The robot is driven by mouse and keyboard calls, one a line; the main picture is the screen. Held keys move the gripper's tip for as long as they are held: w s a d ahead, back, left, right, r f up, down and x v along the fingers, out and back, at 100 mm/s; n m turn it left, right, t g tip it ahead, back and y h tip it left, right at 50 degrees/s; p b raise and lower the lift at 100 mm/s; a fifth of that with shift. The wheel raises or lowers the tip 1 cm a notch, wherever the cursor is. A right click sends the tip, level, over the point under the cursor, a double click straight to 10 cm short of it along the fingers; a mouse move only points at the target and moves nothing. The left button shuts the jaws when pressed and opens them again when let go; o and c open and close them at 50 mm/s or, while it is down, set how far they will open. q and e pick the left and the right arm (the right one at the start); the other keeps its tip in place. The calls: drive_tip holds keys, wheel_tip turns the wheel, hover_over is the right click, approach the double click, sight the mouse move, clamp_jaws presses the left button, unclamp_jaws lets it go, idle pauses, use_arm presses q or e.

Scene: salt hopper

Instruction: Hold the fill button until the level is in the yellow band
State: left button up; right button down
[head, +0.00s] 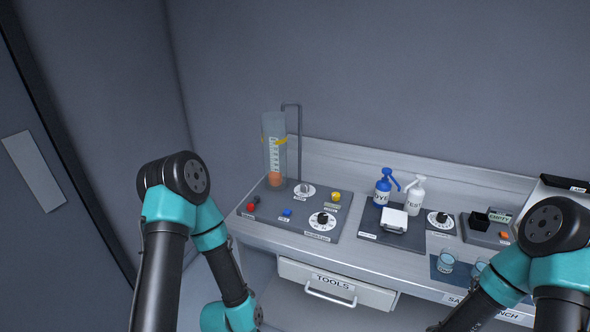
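A clear upright cylinder (275,155) with a white scale stands at the back left of the bench. Orange material (275,180) fills only its bottom. The yellow band (281,141) is high on the cylinder, well above the orange level. Neither of my grippers is in view; my arms bend down out of the picture.
Dials (322,219) sit on the panel near the buttons, and a thin bent pipe (299,140) rises behind the cylinder. To the right are a blue bottle (383,190), a white bottle (415,196), a white box (394,220) and glasses (446,262). A TOOLS drawer (335,284) is below.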

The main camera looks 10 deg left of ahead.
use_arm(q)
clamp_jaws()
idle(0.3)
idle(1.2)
